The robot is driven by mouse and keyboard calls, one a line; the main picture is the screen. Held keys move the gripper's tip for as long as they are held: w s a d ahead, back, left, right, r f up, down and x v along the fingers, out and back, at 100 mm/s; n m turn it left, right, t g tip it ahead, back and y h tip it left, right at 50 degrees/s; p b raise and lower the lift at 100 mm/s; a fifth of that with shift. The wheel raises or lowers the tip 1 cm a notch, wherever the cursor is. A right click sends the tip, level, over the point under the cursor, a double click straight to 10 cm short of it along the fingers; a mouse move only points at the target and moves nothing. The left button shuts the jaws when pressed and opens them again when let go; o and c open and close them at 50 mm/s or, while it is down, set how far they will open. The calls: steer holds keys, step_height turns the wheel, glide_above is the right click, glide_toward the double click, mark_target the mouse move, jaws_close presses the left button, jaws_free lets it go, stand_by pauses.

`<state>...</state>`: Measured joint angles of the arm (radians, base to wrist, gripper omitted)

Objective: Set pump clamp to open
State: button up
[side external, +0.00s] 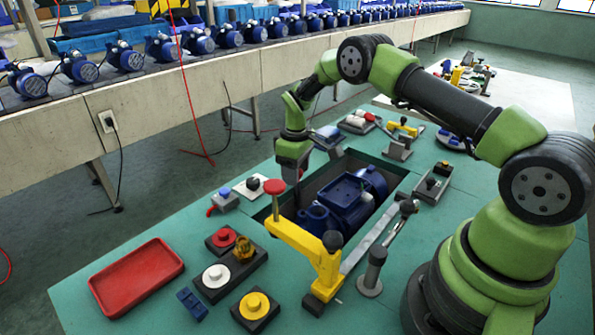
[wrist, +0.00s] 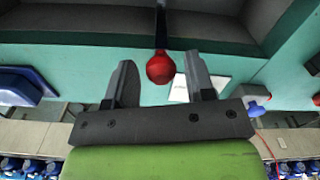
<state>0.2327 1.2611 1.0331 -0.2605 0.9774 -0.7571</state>
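My gripper (side external: 293,165) is over the far edge of the sunken bay that holds a blue pump (side external: 345,200). In the wrist view my gripper (wrist: 160,75) is open, its two fingers apart. A red ball knob (wrist: 160,68) on a dark rod shows between the fingertips, with a gap on each side. I cannot tell its depth relative to the fingers. A yellow clamp arm (side external: 300,243) with a red knob (side external: 274,186) reaches along the bay's left side.
A blue-knobbed switch (side external: 225,197) and a white plate with a black knob (side external: 251,186) are left of my gripper. A grey post with a lever (side external: 373,272) stands at the near side. A red tray (side external: 137,277) and round-topped blocks are at left. A conveyor (side external: 150,100) carries pumps behind.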

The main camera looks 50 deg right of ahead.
steer(key=shift+s, duration=0.1)
step_height(320, 180, up, 10)
steer(key=shift+f, duration=0.1)
stand_by(0.5)
steer(key=s+a+r+m+t, duration=0.2)
steer(key=s+a+r, duration=0.25)
steer(key=r, duration=0.45)
steer(key=s+a+r+m+t, duration=0.1)
steer(key=s+a+r, duration=0.3)
steer(key=r, duration=0.5)
steer(key=s+a+m+t+y, duration=0.1)
steer(key=s+a+m+t, duration=0.1)
steer(key=s, duration=0.7)
steer(key=s+a+m+t+y, duration=0.1)
steer(key=s+a+m+t, duration=0.1)
steer(key=s, duration=0.7)
steer(key=shift+r, duration=0.45)
